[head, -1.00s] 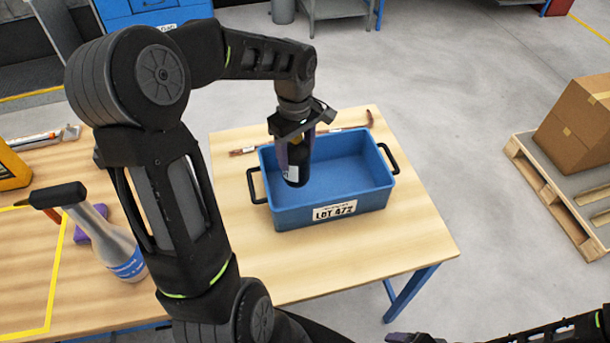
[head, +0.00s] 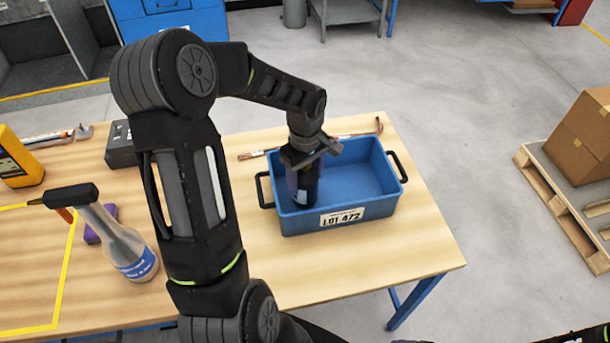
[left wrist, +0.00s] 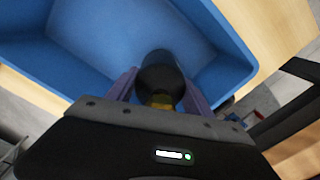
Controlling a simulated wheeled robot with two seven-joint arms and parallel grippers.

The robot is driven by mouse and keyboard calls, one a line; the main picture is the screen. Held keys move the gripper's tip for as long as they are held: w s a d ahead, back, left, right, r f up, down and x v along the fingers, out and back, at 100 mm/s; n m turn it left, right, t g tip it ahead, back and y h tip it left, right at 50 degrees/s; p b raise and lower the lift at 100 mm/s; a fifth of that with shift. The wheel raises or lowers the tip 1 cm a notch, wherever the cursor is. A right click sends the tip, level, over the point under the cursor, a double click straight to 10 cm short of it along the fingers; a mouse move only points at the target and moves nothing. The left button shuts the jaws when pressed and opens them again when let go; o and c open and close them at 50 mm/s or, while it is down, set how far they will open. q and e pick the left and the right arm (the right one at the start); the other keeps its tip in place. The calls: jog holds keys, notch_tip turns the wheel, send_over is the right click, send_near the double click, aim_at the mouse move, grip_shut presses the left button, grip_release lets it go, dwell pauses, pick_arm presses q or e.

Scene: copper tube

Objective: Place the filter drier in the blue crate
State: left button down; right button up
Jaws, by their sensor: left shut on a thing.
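The filter drier (head: 304,192) is a black cylinder with a pale label, held roughly upright inside the left part of the blue crate (head: 372,207). My left gripper (head: 304,170) is shut on it from above. In the left wrist view the drier's dark round end (left wrist: 160,80) sits between the two purplish fingers, with the crate's blue floor (left wrist: 130,30) beyond. Whether the drier's lower end touches the crate floor is hard to tell. The crate stands on the wooden table and carries a label reading LOT 472.
A copper tube (head: 355,134) lies on the table behind the crate. A spray bottle (head: 128,250), a purple block (head: 92,236), a dark box (head: 120,146) and a yellow device (head: 18,160) are at the left. Bare tabletop (head: 330,262) lies before the crate.

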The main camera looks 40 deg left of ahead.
pick_arm(q)
jog(key=shift+f, duration=0.1)
jog(key=shift+c, duration=2.1)
grip_release()
notch_tip(320, 180, up, 12)
jog(key=shift+r+b, duration=0.15)
jog(key=shift+b, duration=0.2)
